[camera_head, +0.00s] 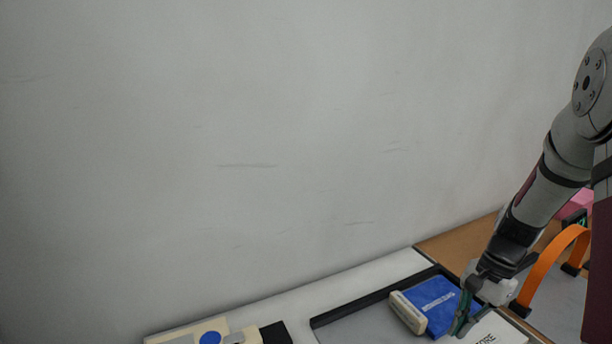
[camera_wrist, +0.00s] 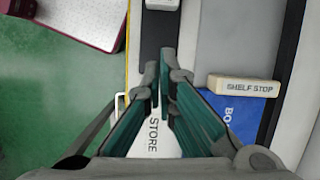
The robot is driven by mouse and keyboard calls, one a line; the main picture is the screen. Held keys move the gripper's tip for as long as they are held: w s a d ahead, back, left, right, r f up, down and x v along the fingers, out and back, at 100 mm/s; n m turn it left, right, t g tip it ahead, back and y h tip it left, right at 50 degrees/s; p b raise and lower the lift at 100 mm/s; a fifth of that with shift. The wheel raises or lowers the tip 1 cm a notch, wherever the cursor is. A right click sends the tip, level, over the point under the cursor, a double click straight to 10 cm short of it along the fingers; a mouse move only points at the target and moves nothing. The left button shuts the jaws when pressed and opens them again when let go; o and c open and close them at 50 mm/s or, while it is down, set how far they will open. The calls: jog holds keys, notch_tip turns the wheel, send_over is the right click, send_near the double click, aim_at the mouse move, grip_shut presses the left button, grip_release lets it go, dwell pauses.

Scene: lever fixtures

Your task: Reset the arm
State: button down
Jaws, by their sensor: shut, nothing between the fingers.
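My gripper (camera_wrist: 160,82) is shut and empty, its green-sided fingers together in the wrist view. It is over a white plate (camera_wrist: 148,139) lettered "STORE", partly hidden behind the fingers. In the head view my gripper (camera_head: 461,326) is at the lower right, beside a blue panel (camera_head: 441,299). A cream block lettered "SHELF STOP" (camera_wrist: 243,86) lies across the end of the blue panel, right of the fingers; it also shows in the head view (camera_head: 407,313). I cannot tell whether the fingers touch anything.
An orange arch (camera_head: 549,262) stands right of my arm, with a pink object (camera_head: 575,204) behind it. A pale wall (camera_head: 230,150) runs behind the worktop. A fixture with a blue disc (camera_head: 210,338) is at the lower left. Green floor (camera_wrist: 45,90) is open at left in the wrist view.

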jog(key=s+a+r+n+t+h, duration=0.1)
jog(key=s+a+r+n, duration=0.15)
jog(key=a+r, duration=0.4)
jog(key=s+a+r+n+t+h, duration=0.1)
jog(key=s+a+r+n+h, duration=0.2)
jog(key=r, duration=0.7)
jog(key=s+a+r+n+t, duration=0.4)
jog(key=s+a+r+n, duration=0.2)
jog(key=s, duration=0.4)
jog(key=shift+s+a+r+n, duration=0.35)
jog(key=shift+a+n, duration=0.35)
jog(key=shift+n, duration=0.15)
